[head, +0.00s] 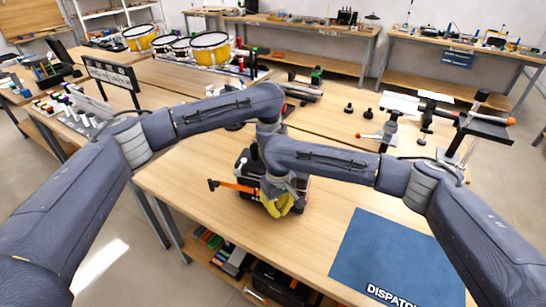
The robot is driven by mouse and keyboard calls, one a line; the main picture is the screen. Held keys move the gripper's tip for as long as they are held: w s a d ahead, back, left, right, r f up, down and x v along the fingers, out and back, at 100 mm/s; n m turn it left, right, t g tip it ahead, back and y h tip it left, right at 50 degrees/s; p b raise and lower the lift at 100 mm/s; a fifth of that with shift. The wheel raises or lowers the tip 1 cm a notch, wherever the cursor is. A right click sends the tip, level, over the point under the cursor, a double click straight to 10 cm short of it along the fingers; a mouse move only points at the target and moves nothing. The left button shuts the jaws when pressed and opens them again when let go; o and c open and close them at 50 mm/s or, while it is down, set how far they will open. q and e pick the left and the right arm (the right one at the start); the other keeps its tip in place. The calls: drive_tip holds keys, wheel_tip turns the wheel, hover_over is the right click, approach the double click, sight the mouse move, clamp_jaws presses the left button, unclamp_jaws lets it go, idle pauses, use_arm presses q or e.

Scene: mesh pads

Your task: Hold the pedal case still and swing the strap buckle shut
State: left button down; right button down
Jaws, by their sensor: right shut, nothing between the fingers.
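The pedal case (249,176) is a dark box near the front edge of the wooden table, mostly hidden behind my right wrist. An orange strap (234,186) stands out from it to the left, with a black buckle (212,185) at its free end, apart from the case. My right gripper (279,209) points down at the front of the case, its yellow fingers shut and empty; I cannot tell whether it touches the case. My left arm reaches over the case from behind; its gripper is largely covered by my right wrist, so its fingers cannot be made out.
A blue dispatch mat (392,258) lies at the front right of the table. Small black knobs (357,110) and a clamp-like tool (388,128) stand farther back. Yellow drums (209,47) and a dark sign (110,73) stand at the back left. The front left of the table is clear.

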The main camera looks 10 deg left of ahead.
drive_tip(key=c, duration=2.1)
unclamp_jaws()
drive_tip(key=o, duration=0.5)
drive_tip(key=shift+c, duration=0.2)
use_arm(q)
drive_tip(key=shift+f, duration=0.3)
drive_tip(key=shift+s, duration=0.1)
drive_tip(key=shift+r, duration=0.25)
use_arm(e)
wheel_tip(320, 180, up, 8)
